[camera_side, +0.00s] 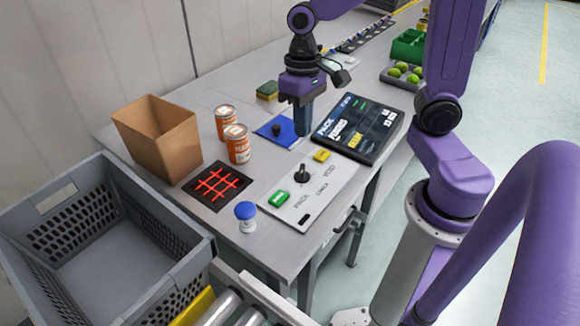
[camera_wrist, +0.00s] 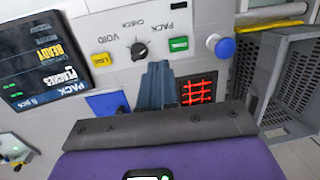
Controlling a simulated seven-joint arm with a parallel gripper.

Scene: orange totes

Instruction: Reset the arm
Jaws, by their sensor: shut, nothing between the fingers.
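My purple arm ends in my gripper (camera_side: 303,122), which points down over the back middle of the table. Its fingers are together with nothing between them. In the side view the fingers stand just right of a blue pad (camera_side: 277,131) with a dark knob-like thing on it. In the wrist view my gripper (camera_wrist: 154,72) shows in front of the control panel (camera_wrist: 130,20), beside the blue pad (camera_wrist: 108,103). The panel (camera_side: 325,190) carries a dark knob (camera_side: 301,174), a green button (camera_side: 279,198) and a yellow button (camera_side: 321,156).
A dark display (camera_side: 358,128) lies right of my gripper. Two orange cans (camera_side: 237,144) and a cardboard box (camera_side: 158,138) stand left. A red-lit grid (camera_side: 217,184), a blue button (camera_side: 245,212) and a grey crate (camera_side: 95,245) are nearer. A sponge (camera_side: 267,91) lies behind.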

